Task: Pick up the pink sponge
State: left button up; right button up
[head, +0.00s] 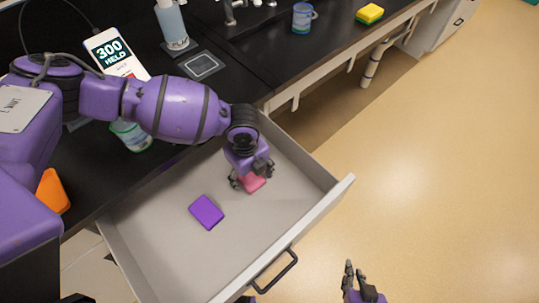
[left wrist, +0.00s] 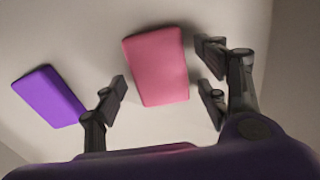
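The pink sponge (head: 253,183) lies in the open drawer, partly hidden under my left gripper (head: 251,179) in the head view. In the left wrist view the pink sponge (left wrist: 157,66) lies flat between the spread fingers of my left gripper (left wrist: 163,92). There is a gap on the left finger's side, and the right fingers are close to the sponge's right edge. The left gripper is open and holds nothing. My right gripper (head: 356,277) is at the bottom of the head view, over the floor and outside the drawer; its fingers look apart.
A purple sponge (head: 206,212) lies in the drawer (head: 150,241), left of the pink one; it also shows in the left wrist view (left wrist: 49,96). The drawer's walls surround both.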

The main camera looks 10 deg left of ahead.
pick_arm(q)
jog(key=c, duration=0.7)
jog(key=shift+o, duration=0.2)
jog(key=shift+r, duration=0.15)
